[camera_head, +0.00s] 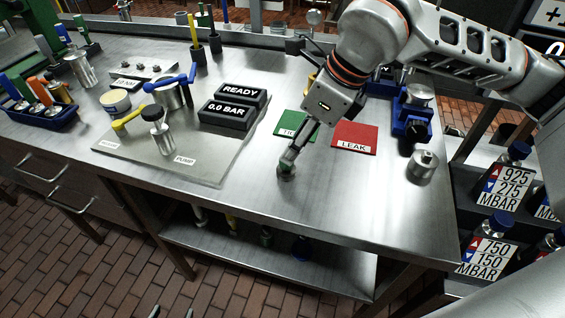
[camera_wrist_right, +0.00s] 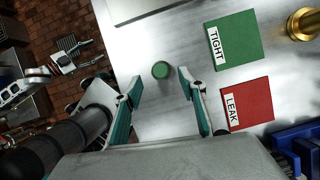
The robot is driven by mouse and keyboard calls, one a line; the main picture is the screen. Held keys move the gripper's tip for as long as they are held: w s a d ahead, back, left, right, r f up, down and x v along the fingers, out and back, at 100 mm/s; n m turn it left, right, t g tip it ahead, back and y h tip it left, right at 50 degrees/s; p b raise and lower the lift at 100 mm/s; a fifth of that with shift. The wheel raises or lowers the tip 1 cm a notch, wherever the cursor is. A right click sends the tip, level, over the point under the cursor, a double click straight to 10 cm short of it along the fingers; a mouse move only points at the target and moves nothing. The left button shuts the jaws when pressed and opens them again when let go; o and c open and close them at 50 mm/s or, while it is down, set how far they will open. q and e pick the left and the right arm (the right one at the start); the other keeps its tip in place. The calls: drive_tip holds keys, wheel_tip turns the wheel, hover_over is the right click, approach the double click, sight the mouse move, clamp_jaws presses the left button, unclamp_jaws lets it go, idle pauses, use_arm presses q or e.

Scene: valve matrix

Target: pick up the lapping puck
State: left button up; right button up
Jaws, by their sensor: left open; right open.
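The lapping puck appears to be the small round piece with a green top (camera_head: 286,172), upright on the bench near its front edge. It also shows in the right wrist view (camera_wrist_right: 160,69). My right gripper (camera_head: 289,158) comes in from the upper right, just above the puck. In the wrist view its teal-padded fingers (camera_wrist_right: 158,84) are spread, and the puck lies just beyond their tips with nothing held. A pale forked shape, seemingly my left gripper (camera_wrist_right: 69,50), shows small beyond the bench edge, with its fingers apart. I cannot make it out in the head view.
A green TIGHT card (camera_head: 291,124) and a red LEAK card (camera_head: 354,137) lie behind the puck. A metal knobbed piece (camera_head: 422,167) stands at right. A grey mat (camera_head: 190,165) with a valve, yellow handle and black displays lies left. Bare bench surrounds the puck.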

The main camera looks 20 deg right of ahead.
sight(286, 166)
drive_tip(key=x, duration=0.6)
drive_tip(key=shift+w+f, duration=0.1)
drive_tip(key=shift+f, duration=0.1)
clamp_jaws()
